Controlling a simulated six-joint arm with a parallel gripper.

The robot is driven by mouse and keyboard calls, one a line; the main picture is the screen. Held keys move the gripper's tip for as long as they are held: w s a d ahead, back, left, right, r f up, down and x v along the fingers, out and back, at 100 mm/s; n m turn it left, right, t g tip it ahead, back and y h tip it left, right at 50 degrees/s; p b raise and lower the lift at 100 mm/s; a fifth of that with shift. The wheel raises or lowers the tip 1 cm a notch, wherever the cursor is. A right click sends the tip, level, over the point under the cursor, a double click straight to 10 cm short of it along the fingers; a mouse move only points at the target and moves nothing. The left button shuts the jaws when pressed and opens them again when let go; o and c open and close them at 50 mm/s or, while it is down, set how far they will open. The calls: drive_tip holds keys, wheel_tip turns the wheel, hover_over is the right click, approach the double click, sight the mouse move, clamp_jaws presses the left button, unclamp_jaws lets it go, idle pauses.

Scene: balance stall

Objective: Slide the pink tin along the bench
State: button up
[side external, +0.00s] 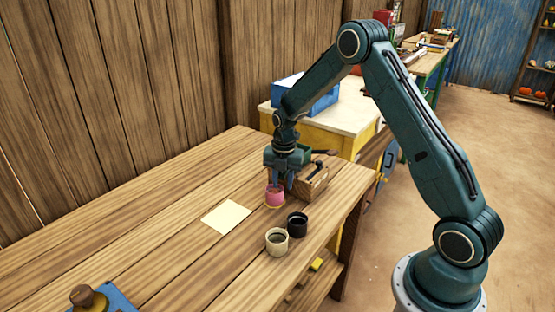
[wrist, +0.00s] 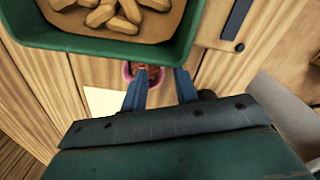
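The pink tin (side external: 275,198) stands upright on the wooden bench (side external: 160,225), directly below my gripper (side external: 280,183). In the wrist view the pink tin (wrist: 127,72) shows its rim and a reddish-brown inside. The left finger of my gripper (wrist: 163,70) covers part of it. The two blue fingers are apart, so my gripper is open. One finger overlaps the tin and the other is to its right in the wrist view. Whether either finger touches the tin, I cannot tell.
A green tray (wrist: 184,50) of tan pieces is close beside the gripper. A wooden box (side external: 314,184) stands right of the tin. A black cup (side external: 297,228) and cream cup (side external: 277,246) stand in front. A pale paper sheet (side external: 226,216) lies left; bench beyond is clear.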

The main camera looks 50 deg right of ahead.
sight(282, 189)
drive_tip(key=shift+f, duration=2)
clamp_jaws()
